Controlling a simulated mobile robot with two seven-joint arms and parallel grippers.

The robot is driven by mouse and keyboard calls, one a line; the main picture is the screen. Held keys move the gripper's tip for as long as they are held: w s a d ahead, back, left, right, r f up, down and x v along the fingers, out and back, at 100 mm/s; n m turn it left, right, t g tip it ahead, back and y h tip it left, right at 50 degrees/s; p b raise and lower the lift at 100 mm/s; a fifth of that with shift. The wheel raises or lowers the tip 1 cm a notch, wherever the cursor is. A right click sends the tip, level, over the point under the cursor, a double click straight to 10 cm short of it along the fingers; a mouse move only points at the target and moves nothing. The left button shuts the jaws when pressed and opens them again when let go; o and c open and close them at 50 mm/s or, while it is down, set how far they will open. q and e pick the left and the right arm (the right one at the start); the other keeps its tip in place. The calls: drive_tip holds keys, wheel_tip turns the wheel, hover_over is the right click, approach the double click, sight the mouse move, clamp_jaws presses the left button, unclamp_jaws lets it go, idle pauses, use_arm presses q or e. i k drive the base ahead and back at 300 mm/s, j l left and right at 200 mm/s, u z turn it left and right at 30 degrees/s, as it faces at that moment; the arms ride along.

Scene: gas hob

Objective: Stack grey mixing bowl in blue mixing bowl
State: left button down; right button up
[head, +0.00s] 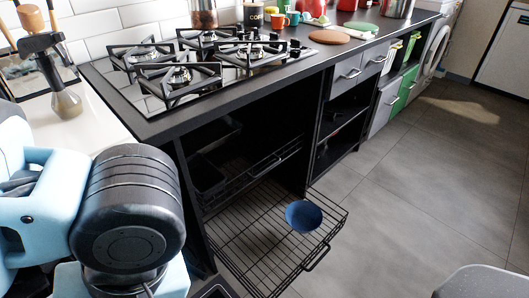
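A blue mixing bowl (304,215) sits in the lower pulled-out wire drawer (258,232) under the hob, near the drawer's right side. No grey mixing bowl can be made out. Part of my light-blue and black arm (128,215) fills the lower left of the head view, but neither gripper shows.
A gas hob (205,62) with black grates is set in the dark counter. A second wire drawer (245,175) is above the lower one. Cups, boards and a pot stand along the counter. A grey rounded object (483,284) is at bottom right. The tiled floor (420,200) is clear.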

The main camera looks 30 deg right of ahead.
sight(303, 223)
drive_tip(key=z, duration=2.2)
drive_tip(key=i+j, duration=0.3)
drive_tip(key=j, duration=0.15)
drive_tip(key=i+j, duration=0.3)
drive_tip(key=j, duration=0.15)
